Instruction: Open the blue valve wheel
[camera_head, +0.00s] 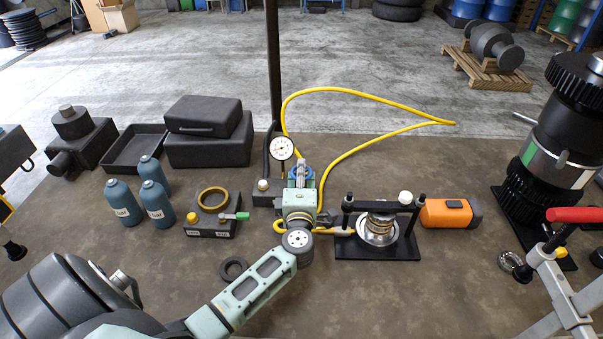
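A small blue part (292,172), which looks like the blue valve wheel, shows beside and behind the end of my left arm, just below a round white dial gauge (282,148). My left gripper (300,176) reaches up to it from the bottom left and overlaps it in the picture. The gripper hides most of the blue part. I cannot tell whether the fingers touch it or are closed around it. My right gripper is not in view.
A yellow hose (340,91) loops behind the gauge. A black press frame (378,245) with a coiled spring and an orange cylinder (447,213) stand to the right. Blue bottles (122,203) and a grey block with a ring (212,222) stand left.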

